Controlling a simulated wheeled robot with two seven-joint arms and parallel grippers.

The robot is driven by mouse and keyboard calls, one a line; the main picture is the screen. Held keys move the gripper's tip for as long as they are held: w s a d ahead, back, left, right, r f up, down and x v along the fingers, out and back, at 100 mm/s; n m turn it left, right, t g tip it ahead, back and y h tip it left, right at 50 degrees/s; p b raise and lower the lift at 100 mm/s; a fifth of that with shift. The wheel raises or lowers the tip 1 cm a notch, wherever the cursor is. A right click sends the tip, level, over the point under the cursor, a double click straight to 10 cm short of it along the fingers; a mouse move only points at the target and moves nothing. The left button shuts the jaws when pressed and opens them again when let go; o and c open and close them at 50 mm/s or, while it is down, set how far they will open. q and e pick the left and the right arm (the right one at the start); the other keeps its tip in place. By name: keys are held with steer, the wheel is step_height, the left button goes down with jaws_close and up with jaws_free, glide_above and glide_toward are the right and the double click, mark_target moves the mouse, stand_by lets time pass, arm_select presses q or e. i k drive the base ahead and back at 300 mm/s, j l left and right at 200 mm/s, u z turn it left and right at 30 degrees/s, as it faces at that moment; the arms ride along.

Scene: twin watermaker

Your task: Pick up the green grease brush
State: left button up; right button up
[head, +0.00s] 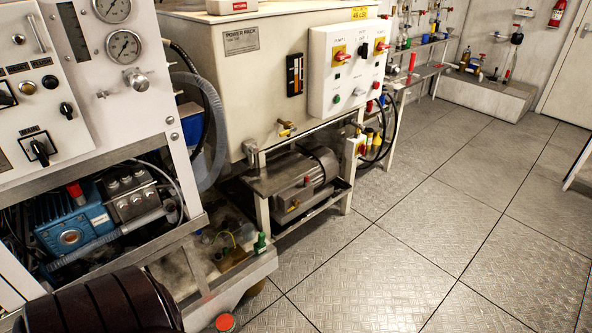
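A small green item (261,244) stands at the edge of the low tray between the watermaker frame and the power pack. It may be the green grease brush, but it is too small to make out bristles or a handle. Neither of my grippers shows in the head view.
The watermaker panel (75,85) and a blue pump (72,222) are at left. The power pack (240,75) stands behind the green item, with a grey motor (300,180) beneath. A dark ribbed object (105,305) fills the lower left. The plated floor (420,230) at right is clear.

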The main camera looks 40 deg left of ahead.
mark_target(261, 239)
steer(key=i+u, duration=0.4)
steer(key=i+l+u, duration=0.6)
steer(key=i+u, duration=0.15)
